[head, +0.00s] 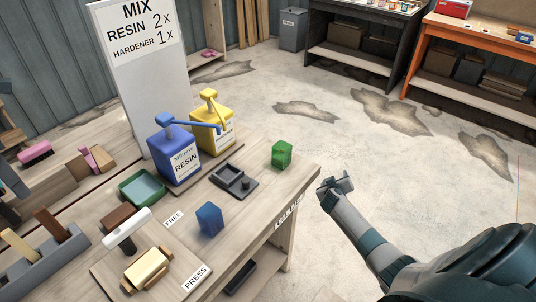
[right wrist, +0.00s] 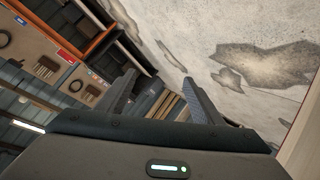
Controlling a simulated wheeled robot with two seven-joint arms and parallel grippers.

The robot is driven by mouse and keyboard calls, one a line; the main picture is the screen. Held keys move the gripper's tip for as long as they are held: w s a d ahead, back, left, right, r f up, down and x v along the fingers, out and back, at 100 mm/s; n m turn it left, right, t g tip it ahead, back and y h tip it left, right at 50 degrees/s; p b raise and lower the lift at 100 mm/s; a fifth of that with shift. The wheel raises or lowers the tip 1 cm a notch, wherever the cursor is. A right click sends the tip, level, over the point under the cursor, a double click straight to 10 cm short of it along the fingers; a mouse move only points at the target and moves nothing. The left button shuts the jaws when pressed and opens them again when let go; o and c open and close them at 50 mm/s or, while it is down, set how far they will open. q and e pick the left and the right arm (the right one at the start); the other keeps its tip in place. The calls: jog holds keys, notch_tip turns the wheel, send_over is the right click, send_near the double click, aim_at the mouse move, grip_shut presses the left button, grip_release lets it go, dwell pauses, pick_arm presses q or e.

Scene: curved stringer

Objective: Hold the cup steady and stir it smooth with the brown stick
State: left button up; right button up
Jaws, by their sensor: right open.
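No open cup with contents can be made out. A blue block-like piece (head: 209,218) and a green one (head: 281,153) stand on the workbench; I cannot tell whether either is a cup. My right gripper (head: 335,185) is off the bench's right edge, over the floor, apart from everything. In the right wrist view its fingers (right wrist: 162,100) are spread and empty. My left gripper is not seen.
Blue resin (head: 175,161) and yellow (head: 212,130) pump bottles stand before a mixing sign (head: 138,45). The floor at right is clear.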

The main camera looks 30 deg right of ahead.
jog(key=w+d+r+m+h, duration=0.2)
jog(key=w+d+r+h, duration=0.15)
jog(key=r, duration=0.85)
jog(key=w+d+r+m+h, duration=0.2)
jog(key=d+r, duration=0.3)
jog(key=r, duration=0.7)
notch_tip(320, 180, up, 17)
jog(key=s+d+m+g+h, duration=0.2)
jog(key=m+h, duration=0.2)
jog(key=m, duration=0.1)
jog(key=m+g+y, duration=0.1)
jog(key=m+y, duration=0.2)
jog(key=y, duration=0.3)
send_near(282, 148)
jog(key=shift+s+d+r+h, duration=0.15)
jog(key=shift+s+r+h, duration=0.1)
jog(key=shift+s+r, duration=0.3)
jog(key=shift+d, duration=0.15)
jog(key=shift+x, duration=3.7)
